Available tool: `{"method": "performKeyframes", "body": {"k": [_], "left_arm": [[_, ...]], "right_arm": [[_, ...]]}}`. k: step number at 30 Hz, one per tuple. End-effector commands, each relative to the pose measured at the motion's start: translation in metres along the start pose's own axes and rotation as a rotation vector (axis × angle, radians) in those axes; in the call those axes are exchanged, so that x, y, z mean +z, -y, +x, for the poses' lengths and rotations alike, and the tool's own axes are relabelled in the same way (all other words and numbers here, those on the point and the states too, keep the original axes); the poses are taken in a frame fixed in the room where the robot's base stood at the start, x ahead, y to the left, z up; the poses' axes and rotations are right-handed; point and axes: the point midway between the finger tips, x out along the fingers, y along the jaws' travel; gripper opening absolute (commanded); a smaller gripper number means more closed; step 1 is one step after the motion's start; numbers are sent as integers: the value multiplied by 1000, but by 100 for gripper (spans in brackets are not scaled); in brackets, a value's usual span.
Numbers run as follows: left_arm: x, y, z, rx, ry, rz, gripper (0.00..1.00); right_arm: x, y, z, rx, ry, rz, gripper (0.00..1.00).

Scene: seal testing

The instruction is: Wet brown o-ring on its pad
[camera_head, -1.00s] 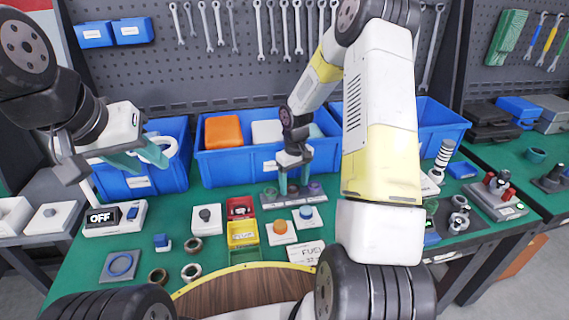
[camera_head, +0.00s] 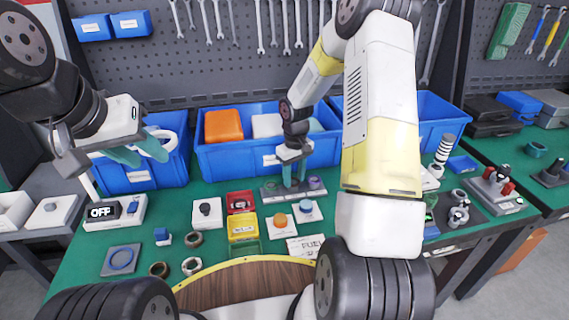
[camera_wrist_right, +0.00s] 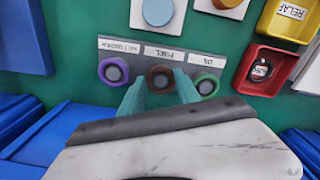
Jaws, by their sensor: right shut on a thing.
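The brown o-ring (camera_wrist_right: 160,79) sits at the middle place of the grey labelled rack (camera_wrist_right: 128,57), under the label "FUEL", in the right wrist view. A purple ring (camera_wrist_right: 113,71) and a green ring (camera_wrist_right: 206,84) flank it. My right gripper (camera_wrist_right: 160,88) is shut on the brown o-ring at the rack; in the head view its fingers (camera_head: 293,178) hide the ring. White pads with an orange top (camera_head: 280,220), a blue top (camera_head: 306,206) and a dark top (camera_head: 206,210) stand in front. My left gripper (camera_head: 142,152) is open and empty, above the left blue bin.
Blue bins (camera_head: 240,165) stand behind the rack. Red (camera_head: 240,201), yellow (camera_head: 242,228) and green trays stand left of the orange-topped pad. A "FUEL" card (camera_head: 306,246) lies in front. An "OFF" box (camera_head: 112,212) and several loose rings lie to the left.

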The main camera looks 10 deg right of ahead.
Motion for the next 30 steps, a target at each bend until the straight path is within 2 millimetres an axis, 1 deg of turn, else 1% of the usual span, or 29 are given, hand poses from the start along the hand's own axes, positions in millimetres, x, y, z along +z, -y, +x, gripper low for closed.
{"method": "performKeyframes", "body": {"k": [24,30], "left_arm": [[0,0,0,0,0,0,36],[0,0,0,0,0,0,36]], "right_arm": [[-1,0,-29,1,-2,-1,16],[0,0,-33,0,0,-1,16]]}}
